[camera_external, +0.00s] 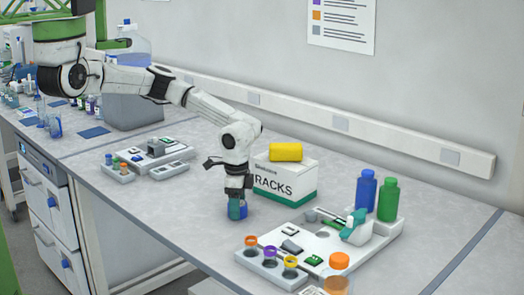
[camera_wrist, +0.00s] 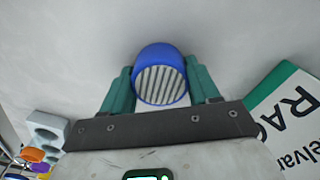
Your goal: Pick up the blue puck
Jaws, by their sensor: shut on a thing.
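The blue puck (camera_wrist: 158,53) has a blue rim and a ridged, striped grey face in the wrist view. My gripper (camera_wrist: 161,82) has its two green fingers on either side of the puck, shut on it. In the external view my gripper (camera_external: 237,208) points down at the middle of the bench, in front of the RACKS box. Only a little blue of the puck (camera_external: 243,212) shows there around the fingers. I cannot tell whether the puck touches the bench or is just above it.
The white RACKS box (camera_external: 287,181) with a yellow block (camera_external: 286,152) on top stands close behind my gripper. A white tray (camera_external: 375,243) bears blue and green bottles at the right. Vials with coloured caps stand in a rack (camera_external: 269,268) in front.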

